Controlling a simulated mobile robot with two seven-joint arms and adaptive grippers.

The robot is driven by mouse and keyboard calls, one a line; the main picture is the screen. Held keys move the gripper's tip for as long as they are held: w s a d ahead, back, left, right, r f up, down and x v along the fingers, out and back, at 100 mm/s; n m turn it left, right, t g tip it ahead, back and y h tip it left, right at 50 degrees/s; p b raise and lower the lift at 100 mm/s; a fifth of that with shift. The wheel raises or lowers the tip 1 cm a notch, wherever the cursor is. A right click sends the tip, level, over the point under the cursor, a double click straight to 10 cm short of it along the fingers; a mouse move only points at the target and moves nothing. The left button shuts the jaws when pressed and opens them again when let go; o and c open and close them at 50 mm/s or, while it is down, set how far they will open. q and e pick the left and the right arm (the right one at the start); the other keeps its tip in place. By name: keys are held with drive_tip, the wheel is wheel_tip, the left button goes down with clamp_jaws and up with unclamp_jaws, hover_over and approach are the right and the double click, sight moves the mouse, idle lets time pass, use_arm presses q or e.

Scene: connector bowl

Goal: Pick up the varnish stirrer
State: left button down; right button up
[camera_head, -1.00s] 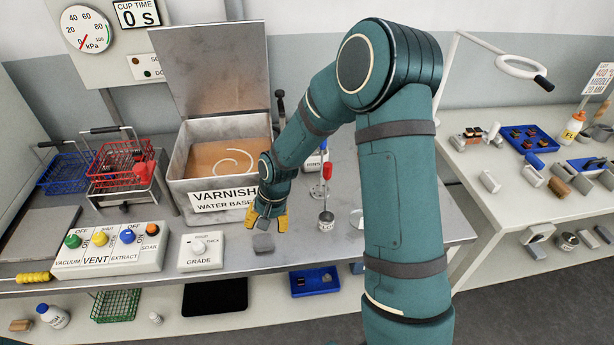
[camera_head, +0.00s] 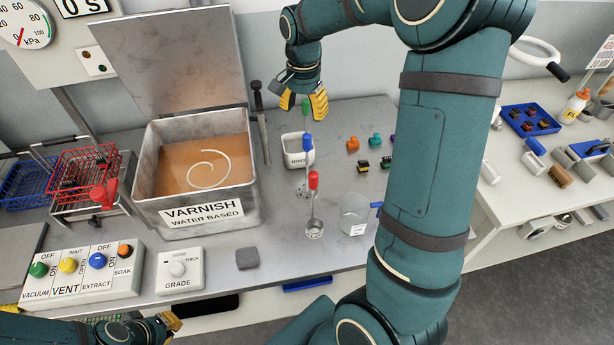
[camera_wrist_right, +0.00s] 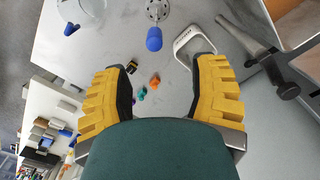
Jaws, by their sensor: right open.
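A long grey tool with a dark handle, which looks like the varnish stirrer (camera_head: 262,125), stands nearly upright beside the right wall of the varnish tank (camera_head: 150,205). In the right wrist view the stirrer (camera_wrist_right: 250,42) lies at the upper right, outside the fingers. My right gripper (camera_head: 303,104) is open and empty, right of the stirrer's handle and above the white container. Its yellow fingers (camera_wrist_right: 160,68) also show apart in the right wrist view. My left gripper (camera_head: 168,323) is at the bottom left, partly cut off; its jaw state is unclear.
Ladles with red (camera_head: 313,183), blue (camera_head: 308,142) and green handles stand right of the tank near a white container (camera_head: 297,162). A clear beaker (camera_head: 355,212) and small coloured connectors (camera_head: 375,140) are further right. The tank's raised lid (camera_head: 170,70) stands behind it.

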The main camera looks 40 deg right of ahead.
sight(307, 146)
wheel_tip(307, 146, down, 6)
drive_tip(key=shift+f, duration=0.1)
drive_tip(key=shift+s+d+f+b, duration=0.1)
drive_tip(key=shift+s+f+b, duration=0.1)
drive_tip(key=shift+f, duration=1.3)
drive_tip(key=shift+s+d+f+b, duration=0.1)
drive_tip(key=shift+s+f+b, duration=0.1)
drive_tip(key=shift+f, duration=1.25)
clamp_jaws()
